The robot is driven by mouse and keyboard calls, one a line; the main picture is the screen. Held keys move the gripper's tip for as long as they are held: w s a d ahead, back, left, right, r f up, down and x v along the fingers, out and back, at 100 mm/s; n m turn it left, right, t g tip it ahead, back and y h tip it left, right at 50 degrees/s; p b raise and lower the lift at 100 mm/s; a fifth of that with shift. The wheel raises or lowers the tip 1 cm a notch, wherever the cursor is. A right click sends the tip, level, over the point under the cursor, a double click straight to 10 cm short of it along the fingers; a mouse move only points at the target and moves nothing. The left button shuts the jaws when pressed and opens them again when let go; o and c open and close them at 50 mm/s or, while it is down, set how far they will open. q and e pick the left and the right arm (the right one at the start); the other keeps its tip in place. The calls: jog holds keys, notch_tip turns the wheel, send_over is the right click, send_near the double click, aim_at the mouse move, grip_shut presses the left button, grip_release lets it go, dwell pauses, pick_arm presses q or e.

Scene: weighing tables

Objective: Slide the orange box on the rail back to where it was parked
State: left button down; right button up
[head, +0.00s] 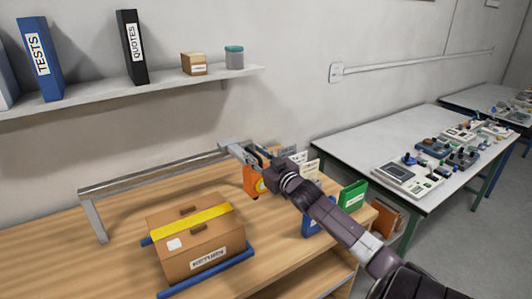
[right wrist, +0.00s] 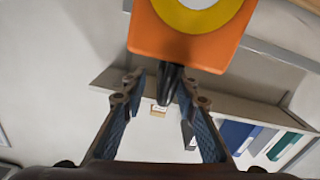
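The orange box (head: 251,181) hangs near the right end of the grey rail (head: 150,170), above the wooden table. In the right wrist view the orange box (right wrist: 185,45) fills the top, with a yellow ring on its face and a dark handle (right wrist: 168,85) below it. My right gripper (head: 258,156) is beside the box at the rail's right end and partly covers it. In the wrist view my right gripper (right wrist: 161,82) has its fingers apart on either side of the dark handle; a gap shows on the left. My left gripper is not in view.
A cardboard box (head: 195,245) with yellow tape sits between blue bars in front of the rail. Green (head: 353,196) and blue folders stand near the table's right end. A shelf (head: 120,97) with binders is above. A white table (head: 365,145) with devices is at right.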

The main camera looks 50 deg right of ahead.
jog(key=v, duration=1.1)
jog(key=shift+s+d, duration=0.15)
jog(key=shift+s, duration=0.05)
